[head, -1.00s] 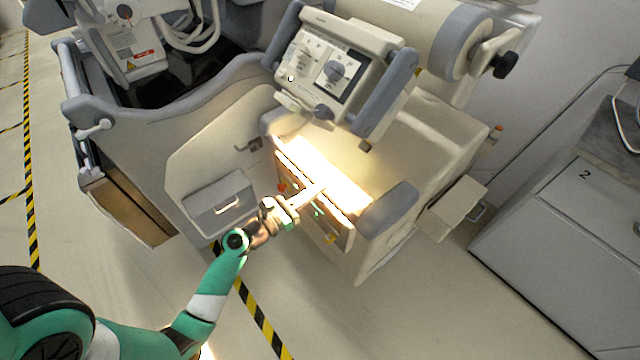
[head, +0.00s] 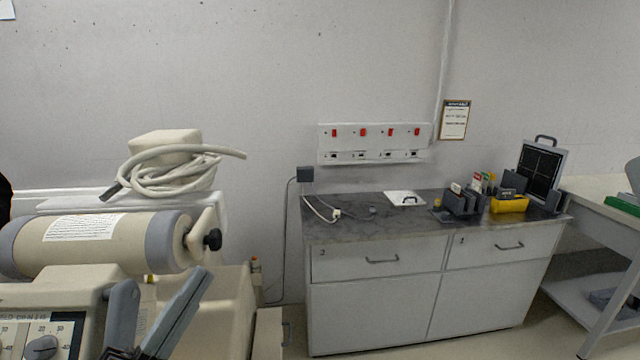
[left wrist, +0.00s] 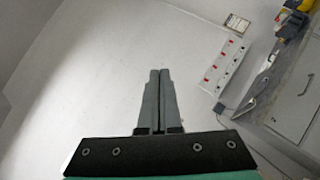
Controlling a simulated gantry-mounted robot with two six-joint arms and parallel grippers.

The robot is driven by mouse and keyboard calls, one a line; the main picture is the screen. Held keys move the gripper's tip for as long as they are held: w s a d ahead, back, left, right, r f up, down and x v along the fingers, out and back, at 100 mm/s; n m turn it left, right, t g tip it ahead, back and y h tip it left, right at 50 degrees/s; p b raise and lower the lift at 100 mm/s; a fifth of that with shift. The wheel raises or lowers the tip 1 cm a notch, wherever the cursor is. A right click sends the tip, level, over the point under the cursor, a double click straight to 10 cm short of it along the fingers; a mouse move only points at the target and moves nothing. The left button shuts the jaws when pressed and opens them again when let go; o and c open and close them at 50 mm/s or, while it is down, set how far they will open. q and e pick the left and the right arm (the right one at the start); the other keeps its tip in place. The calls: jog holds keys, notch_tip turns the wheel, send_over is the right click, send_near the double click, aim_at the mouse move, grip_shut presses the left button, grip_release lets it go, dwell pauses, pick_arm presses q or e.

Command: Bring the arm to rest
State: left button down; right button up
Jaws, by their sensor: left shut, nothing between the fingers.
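My left gripper (head: 204,272) shows at the lower left of the head view, its grey fingers angled up and to the right in front of the cart. In the left wrist view, the two grey fingers (left wrist: 159,74) lie together, shut and empty, with only bare wall beyond them. The rest of my left arm is out of the head view. My right gripper is not in view.
The cart's beige roller (head: 100,243) and control panel (head: 40,325) stand close at left. A grey-topped cabinet (head: 375,295) stands against the wall, with a yellow box (head: 509,205) on top. A red-switched socket strip (head: 375,143) is above.

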pick_arm(q)
jog(key=s+d+r+m+t+p, duration=0.1)
jog(key=s+d+r+m, duration=0.15)
jog(key=r+m, duration=0.35)
jog(key=s+d+r+m+t+h, duration=0.1)
jog(key=s+r+m, duration=0.2)
jog(key=r, duration=0.4)
jog(key=s+d+r+m+t+p, duration=0.1)
jog(key=s+r+m, duration=0.2)
jog(key=r+m, duration=0.3)
jog(key=s+a+r+m+t+y, duration=0.15)
jog(key=a+m+y, duration=0.3)
jog(key=y, duration=0.45)
notch_tip(320, 180, up, 38)
jog(key=h+p, duration=0.1)
jog(key=p, duration=3.6)
jog(key=shift+w+f+p, duration=0.2)
jog(key=shift+f+p, duration=0.05)
jog(key=shift+p, duration=0.1)
jog(key=shift+a+t, duration=0.1)
jog(key=shift+t, duration=0.15)
notch_tip(320, 180, down, 38)
jog(key=b, duration=3.8)
